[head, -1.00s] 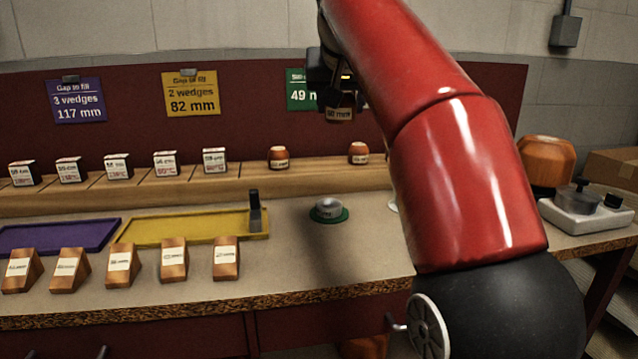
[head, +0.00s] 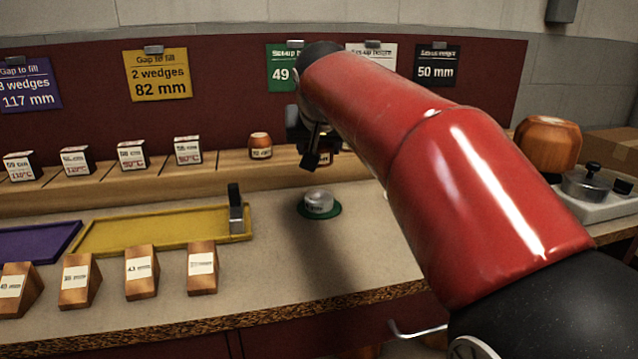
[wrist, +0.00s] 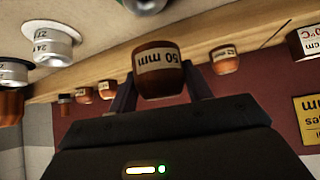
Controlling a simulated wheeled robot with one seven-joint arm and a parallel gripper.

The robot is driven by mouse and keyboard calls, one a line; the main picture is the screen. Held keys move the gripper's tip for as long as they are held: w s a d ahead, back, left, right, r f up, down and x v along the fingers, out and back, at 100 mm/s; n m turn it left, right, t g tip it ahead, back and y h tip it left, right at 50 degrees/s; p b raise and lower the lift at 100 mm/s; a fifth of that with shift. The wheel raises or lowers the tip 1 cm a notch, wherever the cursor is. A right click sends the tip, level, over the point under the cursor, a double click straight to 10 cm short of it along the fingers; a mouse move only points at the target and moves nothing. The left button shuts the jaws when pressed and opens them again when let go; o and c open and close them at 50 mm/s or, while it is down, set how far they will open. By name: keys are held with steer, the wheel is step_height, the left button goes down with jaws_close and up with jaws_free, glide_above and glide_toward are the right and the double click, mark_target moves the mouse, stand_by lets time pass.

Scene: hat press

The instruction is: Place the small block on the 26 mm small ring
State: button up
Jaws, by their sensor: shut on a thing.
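My gripper (head: 316,150) is shut on a small brown rounded block with a white label. In the wrist view the block (wrist: 160,70) sits between the two fingers, its label seeming to read 50 mm upside down. In the head view my gripper is above the bench, and the held block is mostly hidden behind it. A silver ring (head: 319,202) on a green disc lies below and in front of it; its label is too small to read. The wrist view shows more silver rings at the left, one seeming marked 24 (wrist: 50,46).
A wooden shelf (head: 222,172) along the back holds white blocks and a brown block (head: 260,146). A yellow tray (head: 150,232) with a dark upright stop and several wooden wedges (head: 202,270) lie left. The bench front is clear near the ring.

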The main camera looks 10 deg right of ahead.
mark_target(319, 196)
steer(key=shift+f+b, duration=0.4)
steer(key=shift+f, duration=3.05)
steer(key=shift+f, duration=0.15)
steer(key=o, duration=1.1)
steer(key=shift+r, duration=0.2)
steer(key=v, duration=1.2)
